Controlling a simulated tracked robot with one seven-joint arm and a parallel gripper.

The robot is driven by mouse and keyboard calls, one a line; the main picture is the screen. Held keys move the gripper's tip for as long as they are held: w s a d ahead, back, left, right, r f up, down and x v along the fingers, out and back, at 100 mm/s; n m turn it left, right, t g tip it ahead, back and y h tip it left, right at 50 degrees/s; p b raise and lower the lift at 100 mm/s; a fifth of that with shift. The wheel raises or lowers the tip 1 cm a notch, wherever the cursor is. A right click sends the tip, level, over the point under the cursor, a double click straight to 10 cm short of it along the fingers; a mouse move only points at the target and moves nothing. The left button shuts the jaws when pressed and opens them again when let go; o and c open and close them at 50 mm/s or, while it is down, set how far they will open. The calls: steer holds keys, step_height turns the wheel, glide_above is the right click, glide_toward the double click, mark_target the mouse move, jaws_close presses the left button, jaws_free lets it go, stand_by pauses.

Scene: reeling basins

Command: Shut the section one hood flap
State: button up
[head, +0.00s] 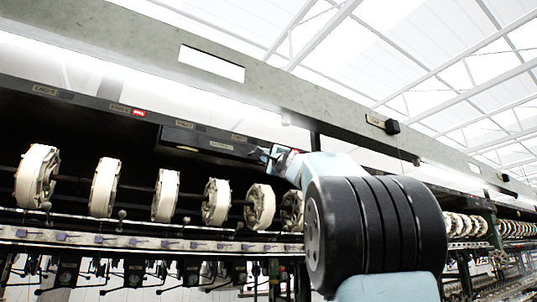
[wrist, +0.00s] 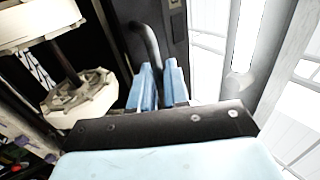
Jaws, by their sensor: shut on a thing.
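The hood flap (head: 205,139) is a dark, narrow panel under the labelled rail in the head view, slightly proud of it. My gripper (head: 268,155) is at the flap's right end, small and partly hidden by my own arm. The handle stands out beside a dark panel (wrist: 176,30), which looks like the flap's face. Where the handle joins the panel is hard to see. How far the flap stands open cannot be told.
White reels (head: 105,187) hang in a row below the hood; one reel (wrist: 80,97) is close left of my fingers in the wrist view. A long grey beam (head: 270,95) runs above. A metal rail (head: 150,239) with several fittings lies below the reels.

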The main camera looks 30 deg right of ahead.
steer(key=shift+w+f, duration=1.05)
steer(key=shift+w, duration=0.15)
steer(key=o, duration=0.5)
steer(key=shift+w, duration=0.15)
steer(key=shift+o, duration=0.2)
steer(key=v, duration=1.4)
steer(key=shift+r, duration=0.1)
